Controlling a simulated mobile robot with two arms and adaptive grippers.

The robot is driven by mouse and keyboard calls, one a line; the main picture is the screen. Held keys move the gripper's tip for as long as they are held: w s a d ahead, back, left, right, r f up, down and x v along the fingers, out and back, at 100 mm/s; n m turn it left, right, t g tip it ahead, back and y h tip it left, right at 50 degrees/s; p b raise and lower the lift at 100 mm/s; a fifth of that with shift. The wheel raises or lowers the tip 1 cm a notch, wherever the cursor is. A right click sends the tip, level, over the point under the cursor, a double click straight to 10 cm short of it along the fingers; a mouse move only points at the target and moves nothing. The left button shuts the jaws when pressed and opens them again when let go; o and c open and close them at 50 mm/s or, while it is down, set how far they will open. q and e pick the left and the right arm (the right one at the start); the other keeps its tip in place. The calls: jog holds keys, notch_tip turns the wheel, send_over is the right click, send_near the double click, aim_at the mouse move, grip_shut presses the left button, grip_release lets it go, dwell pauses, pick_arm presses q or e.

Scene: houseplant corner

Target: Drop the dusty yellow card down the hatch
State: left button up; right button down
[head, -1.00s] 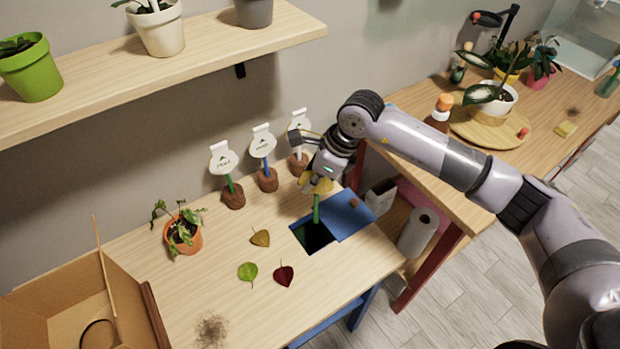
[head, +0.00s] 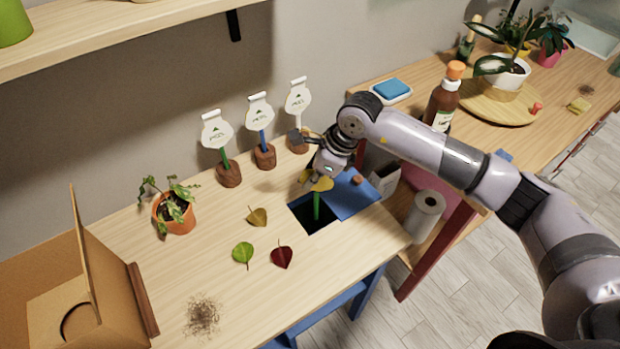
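The yellow card (head: 319,184) on a green stem is in the head view, over the hatch opening (head: 305,212) in the wooden table. Its stem points down into the dark opening. My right gripper (head: 314,176) reaches in from the right and is shut on the card near its top; the fingers partly hide it. The hatch's blue lid (head: 352,194) lies open to the right on the tabletop. My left gripper is not in view.
Three white cards on stems stand in brown bases (head: 229,174) behind the hatch. Loose leaves (head: 282,257) lie in front left. A potted plant (head: 176,213), a cardboard box (head: 95,290) and a dirt patch (head: 202,316) are on the left. A brown bottle (head: 441,103) stands on the right counter.

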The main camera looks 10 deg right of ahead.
jog(key=shift+f, duration=0.55)
jog(key=c, duration=1.7)
grip_release()
jog(key=shift+p+v, duration=2.15)
jog(key=shift+v, duration=2.9)
